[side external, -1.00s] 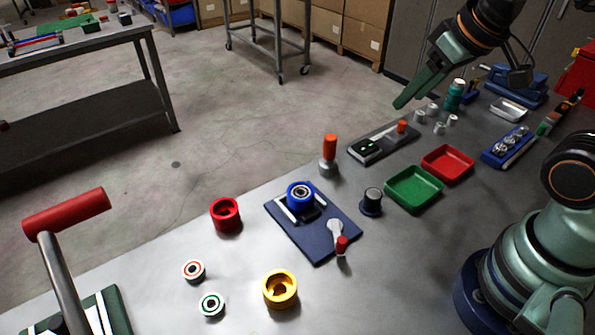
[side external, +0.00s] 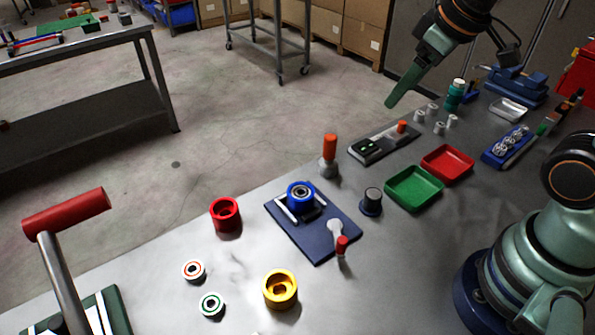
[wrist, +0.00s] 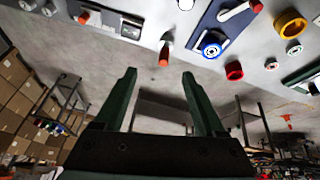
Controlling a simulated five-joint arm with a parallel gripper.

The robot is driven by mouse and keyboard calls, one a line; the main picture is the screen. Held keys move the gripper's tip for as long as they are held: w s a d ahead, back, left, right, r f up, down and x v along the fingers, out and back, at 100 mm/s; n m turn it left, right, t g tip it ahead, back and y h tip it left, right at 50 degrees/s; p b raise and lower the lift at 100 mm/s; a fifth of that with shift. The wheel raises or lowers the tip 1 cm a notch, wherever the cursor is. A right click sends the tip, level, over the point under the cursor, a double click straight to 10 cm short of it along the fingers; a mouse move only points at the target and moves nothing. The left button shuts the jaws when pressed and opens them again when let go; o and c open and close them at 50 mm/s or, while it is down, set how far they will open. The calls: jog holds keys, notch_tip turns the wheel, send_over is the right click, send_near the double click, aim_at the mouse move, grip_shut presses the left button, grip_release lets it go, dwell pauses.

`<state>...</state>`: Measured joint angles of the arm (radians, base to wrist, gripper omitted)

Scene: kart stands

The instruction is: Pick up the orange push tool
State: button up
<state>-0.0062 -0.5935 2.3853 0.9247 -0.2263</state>
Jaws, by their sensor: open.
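The orange push tool (side external: 329,154) stands upright on the grey bench near its far edge, orange handle up on a grey metal base. In the wrist view the push tool (wrist: 165,50) shows above and between my fingertips, apart from them. My gripper (side external: 395,92) is high above the bench's far edge, to the right of the tool in the side view. In the wrist view my gripper (wrist: 158,74) has two dark green fingers spread apart with nothing between them.
A grey device (side external: 383,144) with an orange knob lies right of the tool. A blue fixture plate (side external: 335,234) holds a blue cup in front of it. A black knob (side external: 371,202), green tray (side external: 413,190) and red tray (side external: 447,164) stand nearby. Bench left of the tool is clear.

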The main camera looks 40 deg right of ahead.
jog(key=w+f+n+g, duration=0.3)
jog(key=w+n, duration=0.5)
jog(key=n, duration=0.2)
jog(key=n+g, duration=0.2)
jog(key=n, duration=0.5)
send_near(329, 151)
jog(key=shift+w+d+r, duration=0.1)
jog(key=shift+d+r, duration=0.6)
jog(key=shift+d, duration=0.35)
jog(key=shift+w+f, duration=0.1)
jog(key=shift+f, duration=0.15)
notch_tip(329, 151, down, 7)
jog(key=shift+r, duration=0.2)
jog(key=shift+w+a+f, duration=0.1)
jog(key=shift+a+f, duration=0.05)
jog(key=shift+f, duration=0.75)
jog(key=shift+w+a+f, duration=0.1)
jog(key=shift+a+f, duration=0.1)
jog(key=shift+f, duration=0.75)
jog(key=shift+a+f, duration=0.15)
jog(key=shift+f, duration=0.75)
grip_shut()
